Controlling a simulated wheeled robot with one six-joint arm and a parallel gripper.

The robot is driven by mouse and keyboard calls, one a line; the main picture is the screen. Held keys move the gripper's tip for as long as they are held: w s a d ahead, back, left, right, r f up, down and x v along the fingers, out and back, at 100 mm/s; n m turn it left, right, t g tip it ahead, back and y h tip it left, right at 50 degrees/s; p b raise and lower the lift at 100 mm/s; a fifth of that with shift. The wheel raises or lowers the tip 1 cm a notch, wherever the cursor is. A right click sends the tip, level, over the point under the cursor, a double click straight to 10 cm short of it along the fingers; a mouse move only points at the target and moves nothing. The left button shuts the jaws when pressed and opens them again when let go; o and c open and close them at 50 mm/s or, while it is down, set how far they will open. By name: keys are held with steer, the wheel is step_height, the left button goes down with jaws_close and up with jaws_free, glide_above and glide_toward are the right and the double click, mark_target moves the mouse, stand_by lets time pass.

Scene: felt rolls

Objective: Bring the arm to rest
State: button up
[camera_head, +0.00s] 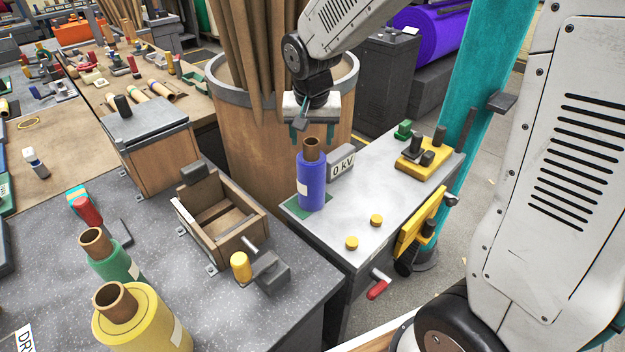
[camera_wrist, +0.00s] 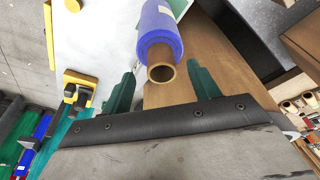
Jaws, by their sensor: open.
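My gripper (camera_head: 311,124) is above the blue felt roll (camera_head: 311,182), near its cardboard core top. In the wrist view my gripper (camera_wrist: 162,84) has its two green fingers spread wide. The blue felt roll (camera_wrist: 158,28) shows beyond and between them, and its open core end faces the camera. I cannot tell the exact gap between fingers and roll. The roll stands upright on a green patch on the grey-topped cabinet (camera_head: 378,205), beside a "0 kV" sign (camera_head: 341,165). My arm comes down from the top of the head view.
A large wooden barrel (camera_head: 240,130) with tall brown tubes stands just behind the gripper. A yellow fixture (camera_head: 425,155) and yellow knobs sit on the cabinet. On the left bench are a wooden box (camera_head: 222,217), a green roll (camera_head: 112,258) and a yellow roll (camera_head: 140,320).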

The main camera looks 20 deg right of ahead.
steer(key=shift+v, duration=1.75)
steer(key=s+d+r+n, duration=0.1)
steer(key=s+r+n, duration=0.1)
steer(key=s, duration=1.2)
steer(key=s+d+r+n+g+y, duration=0.1)
steer(key=s+d+r+n, duration=0.1)
steer(key=s, duration=1.2)
steer(key=shift+d+r+n, duration=0.15)
steer(key=shift+r+n, duration=0.15)
steer(key=shift+r, duration=0.35)
